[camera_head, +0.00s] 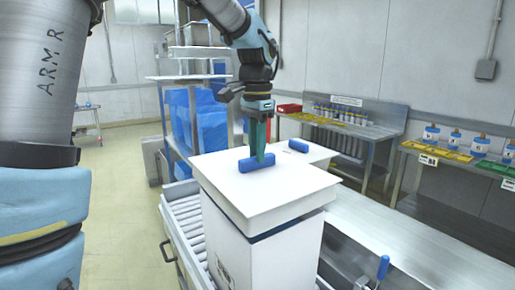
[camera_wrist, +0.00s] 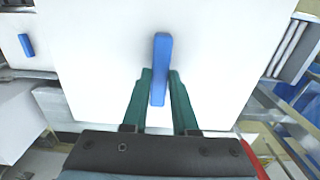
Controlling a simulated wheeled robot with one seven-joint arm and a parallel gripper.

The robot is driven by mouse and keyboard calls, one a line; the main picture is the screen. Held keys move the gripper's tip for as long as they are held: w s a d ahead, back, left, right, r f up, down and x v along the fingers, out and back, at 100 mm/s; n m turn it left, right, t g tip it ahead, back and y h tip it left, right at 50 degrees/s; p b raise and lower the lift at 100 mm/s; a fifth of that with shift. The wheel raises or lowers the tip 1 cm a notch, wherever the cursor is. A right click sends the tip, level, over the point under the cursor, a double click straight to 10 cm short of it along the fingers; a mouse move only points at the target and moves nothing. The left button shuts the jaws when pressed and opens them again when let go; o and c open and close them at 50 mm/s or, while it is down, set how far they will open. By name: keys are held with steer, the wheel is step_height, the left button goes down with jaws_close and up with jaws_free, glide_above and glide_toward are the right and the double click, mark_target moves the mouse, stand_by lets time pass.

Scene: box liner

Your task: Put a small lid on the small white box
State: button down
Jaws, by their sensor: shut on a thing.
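My gripper (camera_head: 261,158) points down and is shut on the blue handle (camera_head: 247,164) of a flat white lid (camera_head: 230,187). In the wrist view the green fingers (camera_wrist: 160,82) stand on both sides of the blue handle (camera_wrist: 161,50), and the white lid (camera_wrist: 100,60) fills the middle. The lid is over the tall white box (camera_head: 268,262), roughly level and overhanging its walls. A dark blue band shows between lid and box; I cannot tell whether they touch. The inside of the box is hidden.
A second white lid or box top with a blue handle (camera_head: 298,146) lies just behind; its handle also shows in the wrist view (camera_wrist: 26,45). A roller conveyor (camera_head: 188,222) runs at the left, a metal surface (camera_head: 420,262) at the right. Benches with bottles stand behind.

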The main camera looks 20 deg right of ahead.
mark_target(256, 168)
step_height(256, 168, down, 5)
steer(key=b, duration=0.3)
steer(key=shift+r+b, duration=0.2)
steer(key=shift+b, duration=0.15)
steer(key=shift+f+b, duration=0.65)
steer(key=shift+f, duration=1)
steer(key=shift+a+r+p, duration=0.1)
steer(key=shift+r+p, duration=0.05)
steer(key=shift+p, duration=0.3)
steer(key=c, duration=0.6)
jaws_free()
steer(key=shift+o, duration=0.3)
steer(key=o, duration=0.4)
